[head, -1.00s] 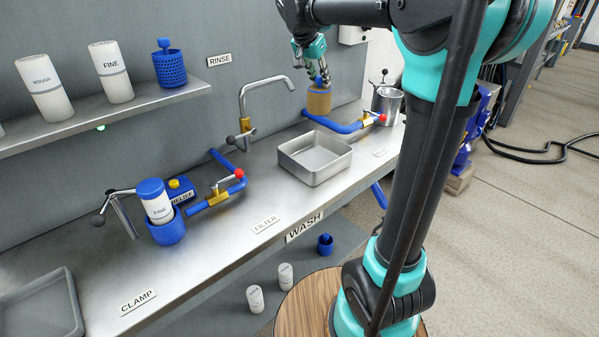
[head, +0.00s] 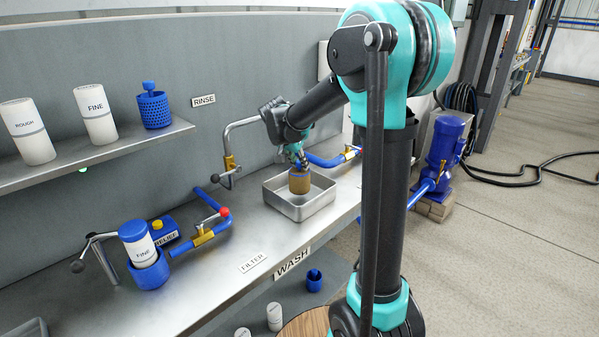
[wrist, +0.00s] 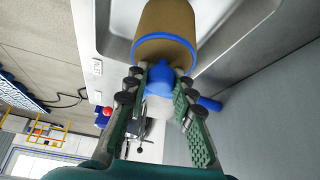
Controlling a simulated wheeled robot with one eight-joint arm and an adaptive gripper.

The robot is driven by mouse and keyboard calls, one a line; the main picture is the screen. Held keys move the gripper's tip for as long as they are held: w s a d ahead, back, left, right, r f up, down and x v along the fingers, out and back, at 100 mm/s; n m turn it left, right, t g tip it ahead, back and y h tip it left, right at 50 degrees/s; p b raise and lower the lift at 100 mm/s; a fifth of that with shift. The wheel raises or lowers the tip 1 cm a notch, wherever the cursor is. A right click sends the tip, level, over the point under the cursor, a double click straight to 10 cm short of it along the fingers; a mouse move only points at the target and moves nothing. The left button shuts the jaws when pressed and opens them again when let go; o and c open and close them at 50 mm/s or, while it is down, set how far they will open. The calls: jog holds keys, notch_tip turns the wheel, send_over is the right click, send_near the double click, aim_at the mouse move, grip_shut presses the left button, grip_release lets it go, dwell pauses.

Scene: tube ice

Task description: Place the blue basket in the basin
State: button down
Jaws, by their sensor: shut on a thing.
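My gripper (head: 297,155) is shut on the blue knob of a basket (head: 299,184) with brown-coated sides and a blue rim. In the wrist view, the fingers (wrist: 160,80) close on the knob, and the brown basket (wrist: 165,22) points away from them. The metal basin (head: 312,213) is an open rectangular tray on the counter. The basket is upright over the basin's opening, its lower part appearing within the rim. I cannot tell whether it touches the basin floor. Another, clean blue basket (head: 154,109) stands on the shelf.
A bent faucet (head: 233,150) stands left of the basin. Blue pipes with red-knobbed valves (head: 206,232) lie on the counter. A FINE filter (head: 140,247) sits in a blue holder at left. The counter near the FILTER label (head: 252,262) is clear.

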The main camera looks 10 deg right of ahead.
jog(key=shift+f, duration=1.7)
jog(key=c, duration=1.3)
grip_release()
jog(key=shift+f, duration=0.15)
jog(key=v, duration=1.2)
jog(key=s+d+f+n+y, duration=0.1)
jog(key=s+d+f+n, duration=0.1)
jog(key=s+f, duration=0.4)
jog(key=s+d+f+n+y, duration=0.1)
jog(key=s+d+f+n, duration=0.2)
jog(key=s+f, duration=0.4)
jog(key=s+d+f+n+y, duration=0.2)
jog(key=s+f, duration=0.4)
jog(key=s, duration=0.7)
jog(key=shift+d+f+n, duration=0.3)
jog(key=shift+d+n, duration=0.2)
jog(key=shift+n, duration=0.3)
